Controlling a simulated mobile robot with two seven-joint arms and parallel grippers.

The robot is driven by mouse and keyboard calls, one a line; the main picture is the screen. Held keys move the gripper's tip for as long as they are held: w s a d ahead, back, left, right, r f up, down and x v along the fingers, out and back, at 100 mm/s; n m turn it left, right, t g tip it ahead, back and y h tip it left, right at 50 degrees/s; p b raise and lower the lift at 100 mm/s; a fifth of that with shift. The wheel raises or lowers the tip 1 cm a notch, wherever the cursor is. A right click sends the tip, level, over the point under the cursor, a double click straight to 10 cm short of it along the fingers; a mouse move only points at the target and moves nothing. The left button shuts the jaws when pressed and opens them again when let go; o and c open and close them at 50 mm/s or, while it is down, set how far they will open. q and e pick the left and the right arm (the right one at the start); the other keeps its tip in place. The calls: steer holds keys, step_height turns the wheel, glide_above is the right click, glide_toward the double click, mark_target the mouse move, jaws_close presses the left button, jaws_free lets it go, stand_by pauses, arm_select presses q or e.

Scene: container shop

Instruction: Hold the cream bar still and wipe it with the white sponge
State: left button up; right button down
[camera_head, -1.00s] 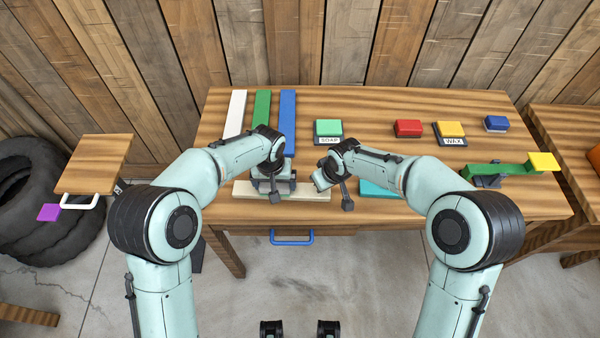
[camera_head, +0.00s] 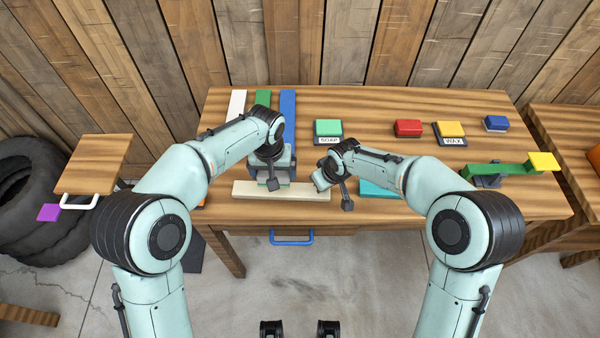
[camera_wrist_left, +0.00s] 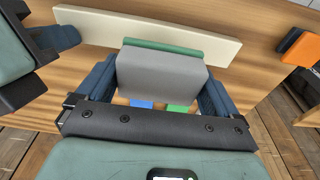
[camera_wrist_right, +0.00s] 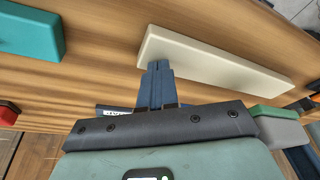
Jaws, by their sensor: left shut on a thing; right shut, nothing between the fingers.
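The cream bar (camera_head: 310,194) lies along the table's front edge in the head view. It also shows in the left wrist view (camera_wrist_left: 85,22) and the right wrist view (camera_wrist_right: 210,60). My left gripper (camera_head: 270,181) is shut on the white sponge (camera_wrist_left: 160,75), a pale grey block with a green layer on its far face. The sponge is at the bar's middle; whether it touches the bar is unclear. My right gripper (camera_head: 322,181) is shut and empty at the bar's right end. Its fingertips (camera_wrist_right: 157,66) overlap the bar's edge; contact cannot be told.
White (camera_head: 237,104), green (camera_head: 262,101) and blue (camera_head: 287,120) bars lie at the back left. A teal block (camera_head: 378,188) is partly behind my right arm. Soap (camera_head: 328,128), red (camera_head: 408,128) and wax (camera_head: 450,129) blocks stand farther back. The table's middle is clear.

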steer(key=shift+s+f, duration=0.2)
steer(key=shift+f, duration=0.05)
arm_select(q)
steer(key=shift+w+r+p, duration=0.3)
steer(key=shift+r+p, duration=0.4)
steer(key=shift+r, duration=0.15)
arm_select(e)
steer(key=shift+w+r, duration=0.2)
steer(key=shift+r, duration=1.05)
arm_select(q)
steer(key=shift+w+r+p, duration=0.25)
steer(key=shift+r+p, duration=0.3)
steer(key=shift+r, duration=0.3)
steer(key=shift+w+r+p, duration=0.25)
steer(key=shift+r+p, duration=0.3)
steer(key=shift+r, duration=0.25)
arm_select(e)
step_height(320, 180, up, 5)
steer(key=shift+f, duration=0.1)
